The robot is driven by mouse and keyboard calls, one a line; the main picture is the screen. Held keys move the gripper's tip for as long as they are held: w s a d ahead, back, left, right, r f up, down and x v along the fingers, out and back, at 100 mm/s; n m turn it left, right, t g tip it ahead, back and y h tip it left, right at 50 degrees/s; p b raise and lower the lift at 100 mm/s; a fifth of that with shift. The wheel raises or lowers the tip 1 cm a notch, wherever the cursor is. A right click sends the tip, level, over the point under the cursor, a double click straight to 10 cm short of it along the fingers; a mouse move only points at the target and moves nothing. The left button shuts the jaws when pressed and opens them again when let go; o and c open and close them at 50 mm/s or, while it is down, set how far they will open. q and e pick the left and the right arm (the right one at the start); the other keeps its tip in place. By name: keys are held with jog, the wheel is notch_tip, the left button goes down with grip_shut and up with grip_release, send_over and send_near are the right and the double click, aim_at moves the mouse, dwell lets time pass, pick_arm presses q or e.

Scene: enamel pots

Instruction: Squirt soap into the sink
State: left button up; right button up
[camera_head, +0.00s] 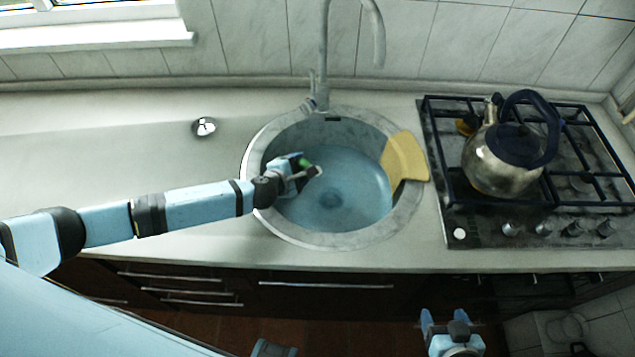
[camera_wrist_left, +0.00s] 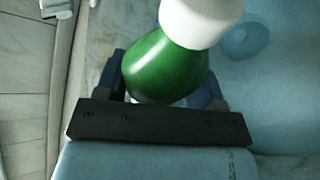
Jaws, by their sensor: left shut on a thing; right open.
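The round sink (camera_head: 262,217) is set in the counter and its basin looks light blue, with a drain at the bottom. My left gripper (camera_head: 296,171) is over the left part of the sink. It is shut on a green soap bottle (camera_head: 306,163) with a white top, which is mostly hidden by the gripper in the head view. In the left wrist view the bottle (camera_wrist_left: 165,68) shows large between the fingers, its white top pointing away over the basin. My right gripper (camera_head: 445,322) is open and empty, low in front of the counter.
A yellow cloth or sponge (camera_head: 405,158) lies over the sink's right rim. A tall faucet (camera_head: 323,60) stands behind the sink. A kettle (camera_head: 503,160) stands on the gas stove (camera_head: 480,228) at the right. The counter left of the sink is mostly clear, with a small metal object (camera_head: 204,127).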

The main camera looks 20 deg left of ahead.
pick_arm(q)
jog(key=shift+w+a+r+m+t+y, duration=0.1)
jog(key=shift+a+r+m+t+y, duration=0.2)
jog(key=shift+r, duration=0.65)
jog(key=shift+w+a+r+m+t+y, duration=0.15)
jog(key=shift+r+m+y, duration=0.25)
jog(key=shift+r, duration=0.5)
jog(key=shift+w+a+r+m+t+y, duration=0.15)
jog(key=shift+r+m, duration=0.25)
jog(key=shift+r, duration=0.55)
dwell(3.5)
jog(key=shift+a+m+y+p, duration=0.25)
jog(key=shift+m+p, duration=0.05)
jog(key=shift+p, duration=0.35)
dwell(1.2)
